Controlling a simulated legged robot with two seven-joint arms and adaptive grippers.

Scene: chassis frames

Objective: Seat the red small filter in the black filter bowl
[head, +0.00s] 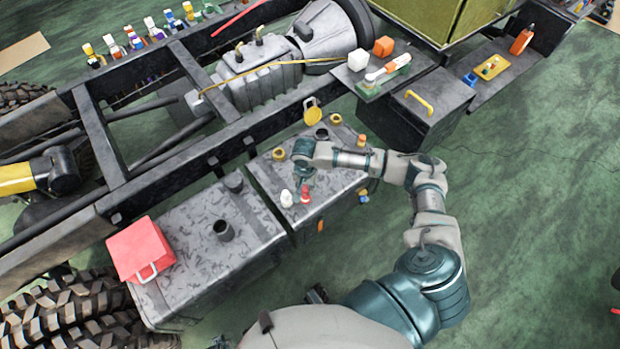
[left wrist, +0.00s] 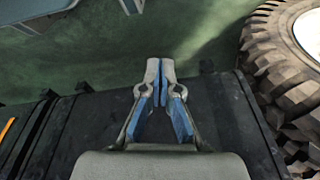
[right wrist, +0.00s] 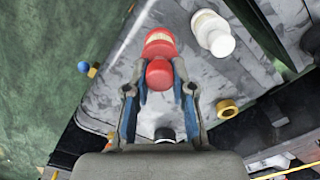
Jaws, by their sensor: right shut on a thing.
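My right gripper (head: 305,188) is over the grey speckled tank (head: 335,185) in the head view. Its fingers (right wrist: 160,85) are closed around the narrow end of the red small filter (right wrist: 160,45). The filter shows as a small red shape at the fingertips in the head view (head: 306,196). A black round piece (head: 322,133) at the tank's far end may be the filter bowl; a dark round piece (right wrist: 165,134) is partly hidden by my gripper in the right wrist view. In the left wrist view my left gripper (left wrist: 160,70) is empty, its fingertips together.
A white bottle-shaped part (head: 286,198) stands close beside the red filter. Yellow rings (head: 279,154) sit on the tank. The chassis rail (head: 200,145) runs behind the tanks.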

